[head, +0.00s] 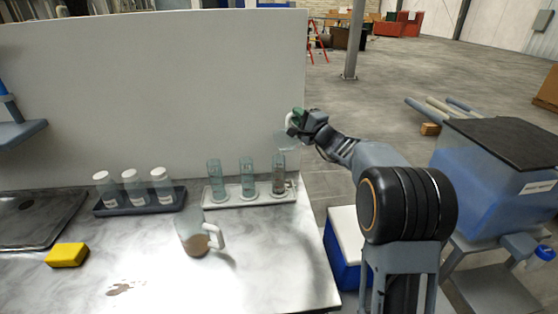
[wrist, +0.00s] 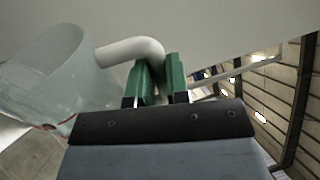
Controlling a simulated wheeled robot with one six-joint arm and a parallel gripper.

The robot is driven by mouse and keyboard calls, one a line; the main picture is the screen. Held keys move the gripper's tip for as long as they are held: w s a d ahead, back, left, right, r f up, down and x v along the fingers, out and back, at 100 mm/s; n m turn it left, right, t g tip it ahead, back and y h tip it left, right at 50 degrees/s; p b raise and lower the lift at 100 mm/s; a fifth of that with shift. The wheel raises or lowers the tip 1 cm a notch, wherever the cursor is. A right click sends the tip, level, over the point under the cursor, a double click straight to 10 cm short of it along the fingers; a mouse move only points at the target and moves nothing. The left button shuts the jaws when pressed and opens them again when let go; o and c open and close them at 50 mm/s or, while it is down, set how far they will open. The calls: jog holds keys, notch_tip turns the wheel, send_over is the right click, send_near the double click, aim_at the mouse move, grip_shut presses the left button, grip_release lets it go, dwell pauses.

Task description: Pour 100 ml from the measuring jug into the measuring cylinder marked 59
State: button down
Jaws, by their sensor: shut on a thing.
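My gripper (head: 297,120) is shut on the white handle of a clear jug (head: 287,139), held in the air above the right end of the cylinder rack. In the wrist view the green fingers (wrist: 159,80) pinch the handle, and the jug (wrist: 45,75) looks tilted; I cannot make out its liquid level. Three clear measuring cylinders stand upright in a white rack: left (head: 215,180), middle (head: 247,178) and right (head: 279,174). The right one looks darker inside and lies below the jug. The numbers on the cylinders are too small to read.
A second jug (head: 194,236) with brown contents and a white handle stands on the bench. Three white-capped bottles (head: 135,188) sit in a dark tray. A white panel (head: 150,90) stands behind.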

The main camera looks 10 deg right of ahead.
jog(key=shift+s+a+r+b, duration=0.1)
jog(key=shift+a+b, duration=0.1)
jog(key=shift+b, duration=0.2)
